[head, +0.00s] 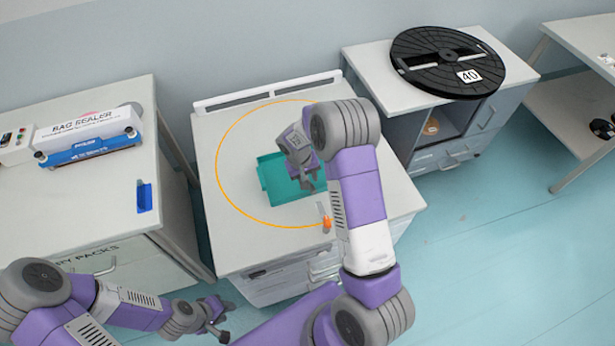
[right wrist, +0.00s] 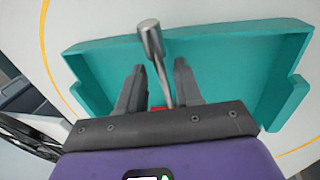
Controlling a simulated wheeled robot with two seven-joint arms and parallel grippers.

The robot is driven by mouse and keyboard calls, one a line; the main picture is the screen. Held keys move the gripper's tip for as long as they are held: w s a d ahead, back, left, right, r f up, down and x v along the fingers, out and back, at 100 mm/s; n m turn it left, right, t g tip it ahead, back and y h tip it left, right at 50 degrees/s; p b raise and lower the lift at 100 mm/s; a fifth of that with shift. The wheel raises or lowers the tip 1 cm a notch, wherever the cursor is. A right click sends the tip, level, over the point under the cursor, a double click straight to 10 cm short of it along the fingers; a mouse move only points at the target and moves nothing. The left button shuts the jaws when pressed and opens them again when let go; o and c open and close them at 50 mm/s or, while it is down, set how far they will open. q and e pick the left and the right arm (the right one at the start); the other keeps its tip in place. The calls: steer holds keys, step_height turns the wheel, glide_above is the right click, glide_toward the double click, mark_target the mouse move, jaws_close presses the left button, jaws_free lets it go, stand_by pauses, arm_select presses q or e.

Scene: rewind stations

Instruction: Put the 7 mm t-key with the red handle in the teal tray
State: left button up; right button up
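The teal tray (head: 271,185) lies on the middle workstation, inside an orange ring marking. It also shows in the right wrist view (right wrist: 95,77). My right gripper (head: 306,184) is over the tray and points down into it. In the right wrist view, its fingers (right wrist: 159,72) stand either side of a metal key shaft with a thick socket end (right wrist: 151,40). A little red, the t-key's handle (right wrist: 158,108), shows low between the fingers; the rest is hidden.
An orange-handled tool (head: 326,222) lies near the workstation's front edge. A bag sealer (head: 88,142) and a blue item (head: 144,197) are on the left bench. A black reel (head: 447,60) marked 40 sits on the right cabinet. The workstation's left side is clear.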

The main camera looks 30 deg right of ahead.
steer(key=shift+r, duration=0.1)
steer(key=shift+r+p, duration=0.3)
steer(key=shift+p, duration=0.05)
step_height(320, 180, up, 12)
steer(key=a+p, duration=0.2)
steer(key=shift+w+a, duration=0.15)
steer(key=shift+w, duration=0.05)
stand_by(0.4)
